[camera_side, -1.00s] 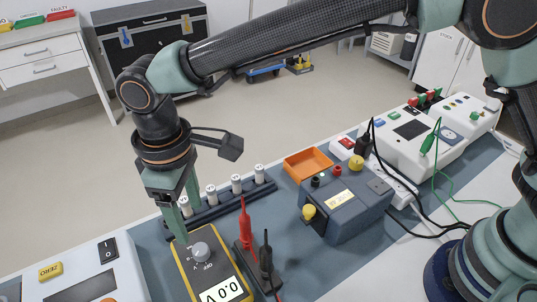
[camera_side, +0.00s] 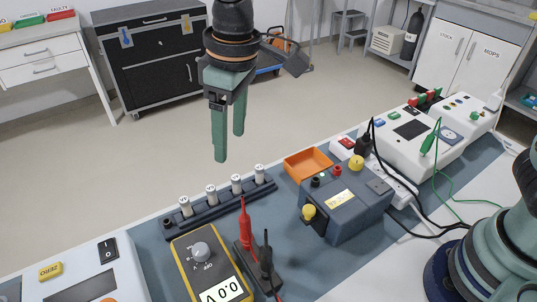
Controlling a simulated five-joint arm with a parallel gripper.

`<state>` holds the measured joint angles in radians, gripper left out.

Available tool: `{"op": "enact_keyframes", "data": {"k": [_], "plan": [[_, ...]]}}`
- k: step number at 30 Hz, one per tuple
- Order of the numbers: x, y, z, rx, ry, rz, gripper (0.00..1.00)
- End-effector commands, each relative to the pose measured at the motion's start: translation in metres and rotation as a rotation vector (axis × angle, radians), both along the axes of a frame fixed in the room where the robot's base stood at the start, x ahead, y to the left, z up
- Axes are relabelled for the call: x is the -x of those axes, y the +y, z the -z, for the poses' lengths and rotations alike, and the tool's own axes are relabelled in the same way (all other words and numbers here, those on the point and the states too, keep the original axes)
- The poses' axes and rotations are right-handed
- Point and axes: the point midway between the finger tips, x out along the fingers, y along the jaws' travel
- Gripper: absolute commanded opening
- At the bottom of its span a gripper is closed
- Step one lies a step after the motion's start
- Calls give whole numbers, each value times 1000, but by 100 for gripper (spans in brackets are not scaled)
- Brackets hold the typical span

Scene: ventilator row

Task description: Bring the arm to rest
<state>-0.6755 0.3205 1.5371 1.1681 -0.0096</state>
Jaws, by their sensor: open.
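My gripper (camera_side: 228,145) hangs in the air at the upper middle of the side view, pointing down. Its two green fingers are apart, with nothing between them. In the picture it shows above the rack (camera_side: 222,206) of white cylinders, clear of the bench items. My arm runs up out of the top of the frame, so its upper links are hidden. Part of my arm's base stands at the right edge.
On the bench (camera_side: 160,262) are a yellow multimeter (camera_side: 186,262), red and black probes (camera_side: 246,225) in a holder, a blue-grey box (camera_side: 345,205), an orange tray (camera_side: 307,164) and white devices (camera_side: 425,130). A black cabinet (camera_side: 150,60) stands on the floor behind.

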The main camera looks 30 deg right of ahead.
Motion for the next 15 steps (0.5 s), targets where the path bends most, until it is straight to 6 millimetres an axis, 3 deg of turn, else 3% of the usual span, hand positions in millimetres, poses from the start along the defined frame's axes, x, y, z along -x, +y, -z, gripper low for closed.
{"op": "enact_keyframes", "data": {"k": [1, 6, 15], "plan": [[-4, -26, -12, -18, -24, 52, 68], [-4, -100, -35, -61, -92, 199, 68], [30, -215, -46, -113, -229, 456, 68]]}}
